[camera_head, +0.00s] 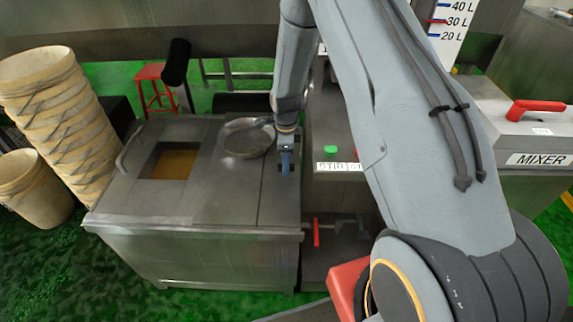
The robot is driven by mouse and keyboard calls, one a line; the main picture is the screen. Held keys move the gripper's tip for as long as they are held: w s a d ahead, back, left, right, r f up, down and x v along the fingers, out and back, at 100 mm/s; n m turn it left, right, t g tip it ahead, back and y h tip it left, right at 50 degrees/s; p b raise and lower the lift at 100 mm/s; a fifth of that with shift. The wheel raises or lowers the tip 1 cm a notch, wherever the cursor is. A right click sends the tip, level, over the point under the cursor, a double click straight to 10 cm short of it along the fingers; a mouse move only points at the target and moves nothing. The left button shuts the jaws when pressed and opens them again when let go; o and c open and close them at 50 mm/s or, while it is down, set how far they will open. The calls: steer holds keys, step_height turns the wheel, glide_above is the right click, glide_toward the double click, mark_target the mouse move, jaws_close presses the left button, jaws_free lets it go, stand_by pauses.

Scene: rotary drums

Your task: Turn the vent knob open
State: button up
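No part in the head view is labelled as a vent knob, and I cannot tell which part it is. My gripper (286,162) hangs pointing down above the right part of a steel vat lid, just right of a round metal pan or cover (247,137). It looks small and blue-grey, and I cannot see whether its fingers are apart. Nothing is clearly held in it. A red-handled valve (316,232) sits lower, on piping right of the vat. My arm hides much of the area behind it.
The steel vat (200,265) has a square opening with brownish contents. Stacked buckets (60,105) stand left, near a red stool (152,90). A panel with a green button (330,150) is right of my gripper. The mixer's red handle (535,107) is far right.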

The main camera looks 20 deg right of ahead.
steer(key=shift+f, duration=0.85)
jaws_close()
